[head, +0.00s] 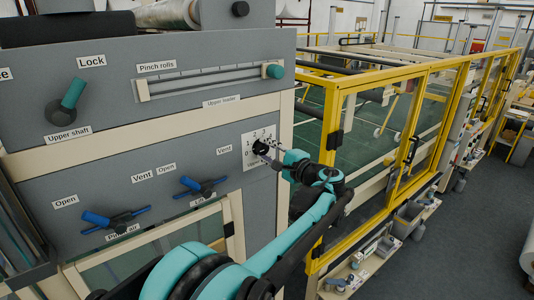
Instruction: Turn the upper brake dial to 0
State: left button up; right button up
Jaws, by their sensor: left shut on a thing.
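The upper brake dial (260,146) is a small black knob on a pale square plate marked with numbers, on the grey machine front. My left gripper (269,151) is at the dial from the right and shut on it. The fingers and gripper hide part of the knob and the lower right of its plate, so I cannot tell which number the dial points at. My right gripper is not in view.
Left of the dial are blue valve handles (98,219) and a teal-handled lock lever (72,94). Above it is a slider with a teal knob (275,71). A yellow-framed enclosure (334,125) stands close on the right of my arm.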

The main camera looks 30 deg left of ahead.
pick_arm(q)
jog(key=shift+n, duration=0.9)
jog(key=o, duration=1.1)
jog(key=shift+o, duration=0.2)
jog(key=v, duration=1.2)
